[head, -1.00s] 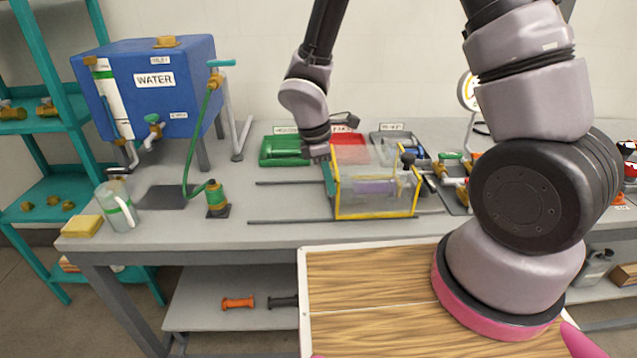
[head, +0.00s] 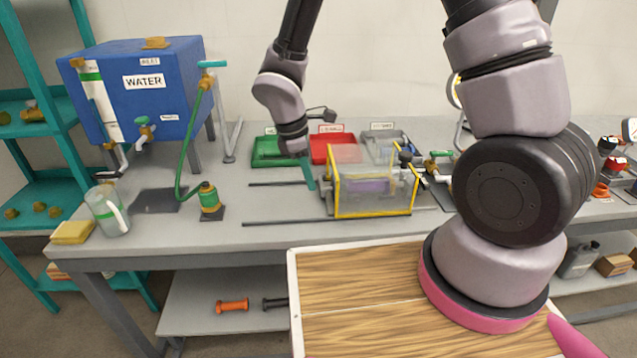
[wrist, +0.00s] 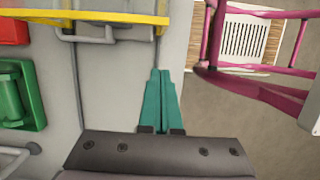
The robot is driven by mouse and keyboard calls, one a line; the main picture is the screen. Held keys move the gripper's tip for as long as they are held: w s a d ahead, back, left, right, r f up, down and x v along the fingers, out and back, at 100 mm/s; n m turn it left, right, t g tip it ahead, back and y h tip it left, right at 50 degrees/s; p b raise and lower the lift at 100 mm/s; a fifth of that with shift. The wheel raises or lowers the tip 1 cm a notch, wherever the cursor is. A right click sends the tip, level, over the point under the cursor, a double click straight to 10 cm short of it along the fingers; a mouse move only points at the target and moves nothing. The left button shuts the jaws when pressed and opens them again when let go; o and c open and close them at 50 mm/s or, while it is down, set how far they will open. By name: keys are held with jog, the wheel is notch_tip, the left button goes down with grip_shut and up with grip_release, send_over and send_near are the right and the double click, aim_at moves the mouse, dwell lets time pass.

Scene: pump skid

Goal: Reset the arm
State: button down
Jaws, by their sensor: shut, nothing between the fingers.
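My gripper (head: 308,174) is at the end of my arm over the workbench, just left of the yellow-framed clear guard box (head: 372,212). Its teal fingers point down. In the wrist view my gripper (wrist: 160,88) shows its two fingers pressed together with nothing between them. Below the fingers in that view are the grey bench top and its edge. The guard's yellow frame (wrist: 90,17) is at the upper left of the wrist view, apart from the fingers.
A green tray (head: 268,150), a red tray (head: 322,158) and a grey tray (head: 385,140) stand behind. Bench space between pump and guard is mostly clear, with thin rails.

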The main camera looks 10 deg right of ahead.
jog(key=d+v, duration=0.1)
jog(key=v, duration=0.8)
jog(key=d+r+m+t+y, duration=0.2)
jog(key=d+r+m, duration=0.85)
jog(key=r, duration=0.35)
jog(key=s+d+r+m+t+y, duration=0.2)
jog(key=s+d+r+m+t, duration=0.3)
jog(key=s+d+r+m, duration=0.3)
notch_tip(320, 180, up, 3)
jog(key=d+m, duration=0.1)
jog(key=m, duration=0.2)
jog(key=shift+y, duration=0.4)
jog(key=shift+d, duration=0.1)
